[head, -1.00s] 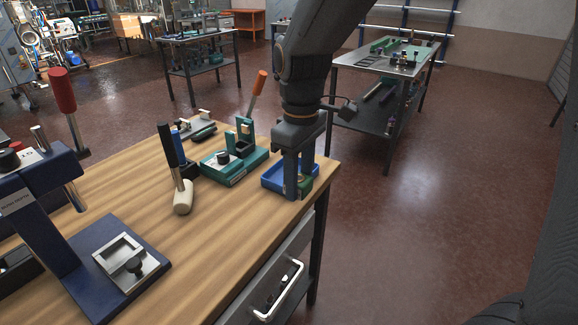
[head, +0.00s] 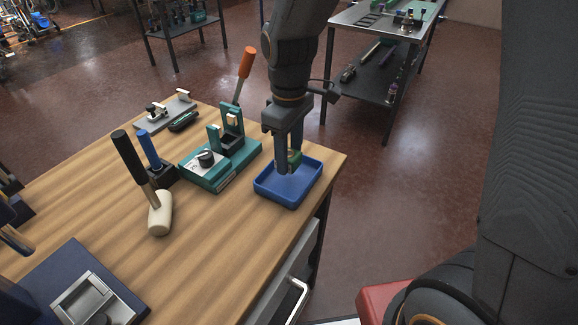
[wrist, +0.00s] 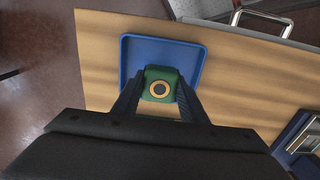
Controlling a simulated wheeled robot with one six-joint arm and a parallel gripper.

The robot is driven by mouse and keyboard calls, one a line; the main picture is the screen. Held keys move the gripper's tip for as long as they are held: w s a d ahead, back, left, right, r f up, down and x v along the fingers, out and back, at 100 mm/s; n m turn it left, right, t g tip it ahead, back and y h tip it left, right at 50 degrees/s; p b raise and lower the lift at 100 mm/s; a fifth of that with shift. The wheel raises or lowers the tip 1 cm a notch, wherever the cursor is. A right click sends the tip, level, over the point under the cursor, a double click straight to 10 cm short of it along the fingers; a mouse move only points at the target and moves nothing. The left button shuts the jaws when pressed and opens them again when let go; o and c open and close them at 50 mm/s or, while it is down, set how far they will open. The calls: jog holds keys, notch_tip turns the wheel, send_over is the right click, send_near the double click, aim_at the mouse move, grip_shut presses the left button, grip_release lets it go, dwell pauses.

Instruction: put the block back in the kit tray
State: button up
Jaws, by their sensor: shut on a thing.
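A green block (wrist: 158,76) with a brass-coloured ring around a dark hole on top is held between the fingers of my gripper (wrist: 158,100). In the head view my gripper (head: 289,165) points down over the blue tray (head: 310,186) at the right corner of the wooden bench. The block (head: 296,157) shows there as a small green patch, mostly hidden by a finger. The blue tray (wrist: 193,52) lies beneath the block in the wrist view. I cannot tell whether the block touches the tray floor.
A teal fixture (head: 215,175) with an orange-handled lever stands left of the tray. A mallet (head: 160,213) stands farther left, beside a blue-handled tool (head: 148,150). A metal fixture (head: 85,303) is at the lower left. The bench in front of the tray is clear.

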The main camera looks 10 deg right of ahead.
aim_at(289, 180)
jog(key=shift+f+p, duration=0.4)
jog(key=shift+f, duration=1.85)
jog(key=o, duration=1.2)
jog(key=shift+f, duration=0.1)
notch_tip(289, 180, up, 12)
jog(key=shift+f+b, duration=0.1)
jog(key=shift+b, duration=1.05)
jog(key=shift+s+d, duration=0.1)
jog(key=shift+d, duration=0.2)
jog(key=s+d+f+m+t, duration=0.1)
jog(key=s+d+f+m, duration=0.6)
jog(key=d+m, duration=0.3)
jog(key=shift+s+d+f, duration=0.2)
jog(key=shift+d+f, duration=0.65)
jog(key=shift+d, duration=0.25)
